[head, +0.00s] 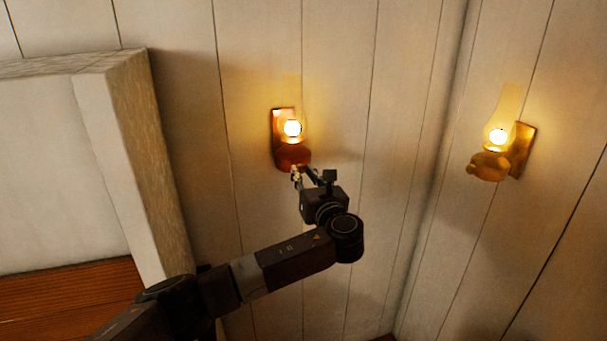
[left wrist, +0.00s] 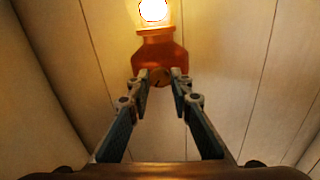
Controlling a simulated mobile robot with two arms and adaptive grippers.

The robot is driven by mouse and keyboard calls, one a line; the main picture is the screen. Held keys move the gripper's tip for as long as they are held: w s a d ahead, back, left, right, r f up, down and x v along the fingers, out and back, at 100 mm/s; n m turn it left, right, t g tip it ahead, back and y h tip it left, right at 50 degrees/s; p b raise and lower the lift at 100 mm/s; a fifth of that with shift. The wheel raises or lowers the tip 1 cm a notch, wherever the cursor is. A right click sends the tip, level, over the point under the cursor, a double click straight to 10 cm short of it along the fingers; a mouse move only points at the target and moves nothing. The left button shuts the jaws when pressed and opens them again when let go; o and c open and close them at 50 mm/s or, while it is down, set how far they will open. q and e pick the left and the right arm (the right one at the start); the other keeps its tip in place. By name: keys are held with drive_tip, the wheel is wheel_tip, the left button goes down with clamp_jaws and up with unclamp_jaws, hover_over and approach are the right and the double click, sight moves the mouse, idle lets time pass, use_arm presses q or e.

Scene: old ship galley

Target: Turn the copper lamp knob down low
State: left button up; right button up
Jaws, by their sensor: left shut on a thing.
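The copper lamp (head: 292,156) hangs on the back plank wall in the head view, reddish, with a bright glowing flame in its glass. In the left wrist view the lamp (left wrist: 160,52) is straight ahead. Its round knob (left wrist: 160,77) sits low on the lamp's front, with a dark mark on its face. My left gripper (left wrist: 161,84) reaches up to the lamp from below, its fingers on either side of the knob and shut on it. In the head view the left gripper (head: 307,172) hides the knob. My right gripper is not in view.
A brass lamp (head: 490,166), also lit, hangs on the right wall beyond the corner. A pale box-like fixture (head: 125,150) juts out at the left, above reddish-brown wood (head: 75,300). The wall between the two lamps is bare.

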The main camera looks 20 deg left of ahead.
use_arm(q)
clamp_jaws()
drive_tip(key=shift+f+n+b, duration=0.1)
drive_tip(key=shift+n+b, duration=0.25)
drive_tip(key=shift+n, duration=0.05)
drive_tip(key=shift+f+n+b, duration=0.15)
drive_tip(key=shift+n+b, duration=0.65)
drive_tip(key=shift+n, duration=0.2)
drive_tip(key=n+b, duration=0.3)
drive_tip(key=shift+n, duration=0.3)
drive_tip(key=n+b, duration=0.3)
drive_tip(key=n, duration=0.1)
drive_tip(key=shift+f+b, duration=0.1)
drive_tip(key=shift+b, duration=0.3)
drive_tip(key=n+b, duration=0.5)
drive_tip(key=n, duration=0.1)
drive_tip(key=shift+n+b, duration=0.3)
drive_tip(key=shift+n, duration=0.1)
drive_tip(key=n+b, duration=0.3)
drive_tip(key=n, duration=0.1)
drive_tip(key=shift+n, duration=0.3)
drive_tip(key=shift+n+b, duration=0.6)
drive_tip(key=shift+n, duration=0.1)
